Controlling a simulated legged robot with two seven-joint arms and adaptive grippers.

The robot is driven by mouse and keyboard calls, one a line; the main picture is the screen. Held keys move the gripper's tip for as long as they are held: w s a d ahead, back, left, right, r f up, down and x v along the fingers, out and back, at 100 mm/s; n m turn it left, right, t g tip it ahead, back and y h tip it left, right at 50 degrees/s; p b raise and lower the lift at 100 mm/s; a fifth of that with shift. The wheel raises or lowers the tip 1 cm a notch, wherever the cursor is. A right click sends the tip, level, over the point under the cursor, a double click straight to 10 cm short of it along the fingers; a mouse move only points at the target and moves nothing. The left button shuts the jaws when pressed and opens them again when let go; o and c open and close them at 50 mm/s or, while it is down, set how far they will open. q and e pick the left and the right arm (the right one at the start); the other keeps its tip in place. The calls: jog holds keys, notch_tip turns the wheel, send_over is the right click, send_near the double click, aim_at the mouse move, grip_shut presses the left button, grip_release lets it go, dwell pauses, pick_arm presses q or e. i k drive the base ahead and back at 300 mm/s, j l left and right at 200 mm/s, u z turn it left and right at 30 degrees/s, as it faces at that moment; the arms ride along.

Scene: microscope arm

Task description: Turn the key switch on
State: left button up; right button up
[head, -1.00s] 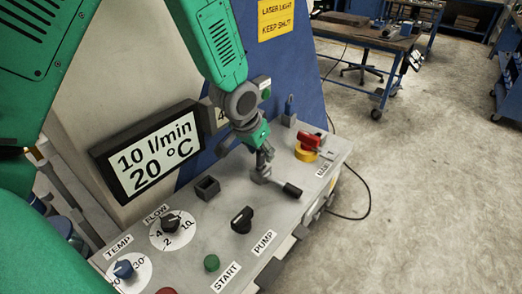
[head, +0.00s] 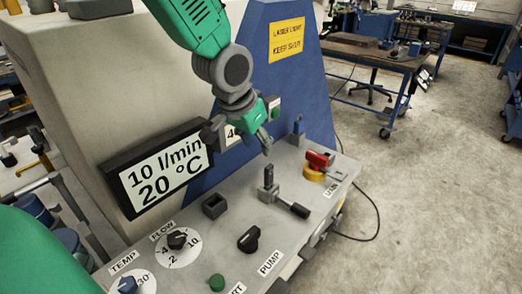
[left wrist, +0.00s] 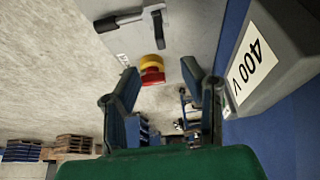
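A red knob on a yellow base (head: 316,167) stands at the panel's far right end. I cannot tell for sure which part is the key switch. My left gripper (head: 266,149) is above the panel, left of the red knob and apart from it. In the left wrist view the fingers (left wrist: 158,68) are spread with nothing between them, and the red and yellow knob (left wrist: 152,72) shows beyond their tips. My right gripper is out of view.
A lever with a black handle (head: 294,209) stands below my gripper. A grey 400 V box (left wrist: 275,60) is close beside one finger.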

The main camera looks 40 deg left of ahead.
aim_at(272, 197)
jog(key=k+l, duration=0.85)
